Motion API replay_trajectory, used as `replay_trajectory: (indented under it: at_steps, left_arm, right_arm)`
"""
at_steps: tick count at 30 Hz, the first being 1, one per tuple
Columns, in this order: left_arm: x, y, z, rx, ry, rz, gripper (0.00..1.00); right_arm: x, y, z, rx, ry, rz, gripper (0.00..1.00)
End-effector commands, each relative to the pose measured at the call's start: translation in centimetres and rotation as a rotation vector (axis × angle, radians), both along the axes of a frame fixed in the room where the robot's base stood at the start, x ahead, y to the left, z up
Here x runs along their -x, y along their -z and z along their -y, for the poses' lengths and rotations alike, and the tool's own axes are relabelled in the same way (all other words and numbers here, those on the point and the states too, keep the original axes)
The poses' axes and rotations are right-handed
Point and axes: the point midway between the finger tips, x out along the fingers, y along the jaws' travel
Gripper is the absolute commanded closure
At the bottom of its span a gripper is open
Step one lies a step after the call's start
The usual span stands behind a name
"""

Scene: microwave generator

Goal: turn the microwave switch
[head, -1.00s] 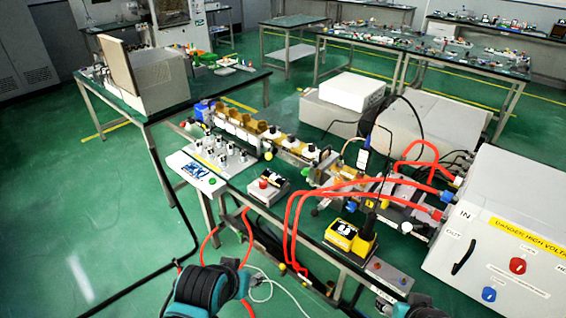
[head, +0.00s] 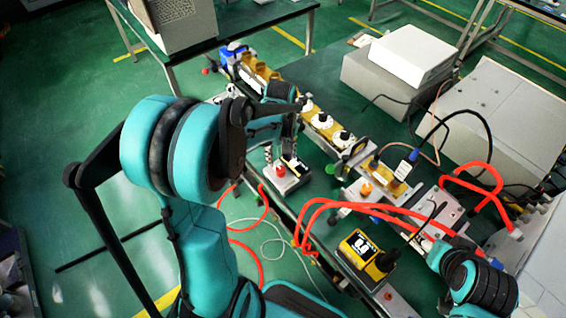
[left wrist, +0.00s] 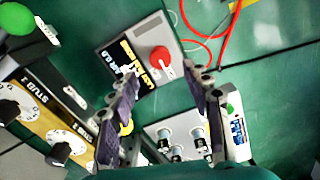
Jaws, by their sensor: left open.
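In the left wrist view the red knob (left wrist: 160,58) sits on a grey box with a black and yellow label. My left gripper (head: 288,142) is just behind and above this box in the head view, partly hidden by its own wrist. In the wrist view its fingers (left wrist: 163,82) are apart, with nothing between them, and the knob lies beyond the fingertips. My right arm shows at the lower right; its fingers are not visible.
White dials on a brass waveguide (left wrist: 50,130) lie left of the fingers in the wrist view. Red hoses (head: 350,205) and a yellow meter (head: 358,250) are to the right in the head view. A white panel with several posts (left wrist: 178,132) is below the fingers. Green floor lies in front.

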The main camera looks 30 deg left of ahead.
Motion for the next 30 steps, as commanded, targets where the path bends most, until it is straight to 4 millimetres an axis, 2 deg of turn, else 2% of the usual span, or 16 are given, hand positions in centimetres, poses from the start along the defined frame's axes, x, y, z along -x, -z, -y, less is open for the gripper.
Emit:
replay_trajectory:
  at_steps: [3,9,14,21,23,27,30]
  left_arm:
    - [0.0,2.5,0.0,0.0,0.001,0.001,0.51]
    - [0.0,5.2,0.0,0.0,0.002,0.001,0.51]
    - [0.0,6.1,0.0,-0.001,0.003,0.002,0.51]
    - [0.0,6.1,0.0,-0.001,0.003,0.002,0.51]
    - [0.0,6.1,0.0,-0.001,0.003,0.002,0.64]
    - [0.0,6.1,0.0,-0.001,0.003,0.002,1.0]
    - [0.0,6.1,0.0,-0.001,0.003,0.002,1.0]
  right_arm:
    - [0.0,1.2,0.0,0.0,0.0,0.0,0.48]
    - [0.0,2.3,0.0,0.0,0.0,0.0,0.48]
    - [0.0,2.5,0.0,0.0,0.0,0.0,0.48]
    - [0.0,2.4,0.0,0.0,0.0,0.0,0.48]
    - [0.0,2.4,0.0,0.0,0.0,0.0,0.48]
    - [0.0,2.4,0.0,0.0,0.0,0.0,0.48]
    - [0.0,2.4,0.0,0.0,0.0,0.0,0.48]
